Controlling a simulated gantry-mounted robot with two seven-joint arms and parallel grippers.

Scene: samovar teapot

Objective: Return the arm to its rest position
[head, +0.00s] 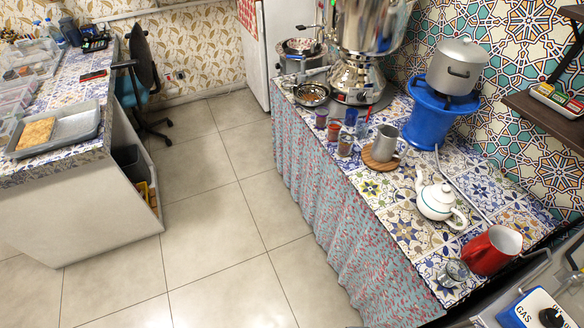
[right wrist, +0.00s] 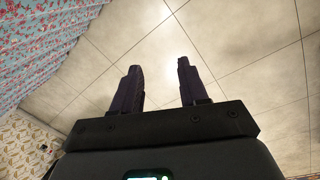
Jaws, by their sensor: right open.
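My right gripper (right wrist: 160,85) shows in the right wrist view. Its two dark fingers are apart with nothing between them, and tiled floor lies beyond. No gripper shows in the head view, and my left gripper is in neither view. In the head view a white teapot (head: 436,203) stands upright on the tiled counter (head: 402,212). A silver samovar (head: 357,78) stands at the counter's far end, its top cut off by the frame. A metal mug (head: 385,141) stands on a round wooden board (head: 376,161).
A red jug (head: 484,251) and a clear glass (head: 455,271) stand near the counter's front end. A pot (head: 457,64) sits on a blue stand (head: 436,118) by the wall. A desk (head: 75,125) with a tray and a chair (head: 143,65) are left. The floor (head: 215,215) between is clear.

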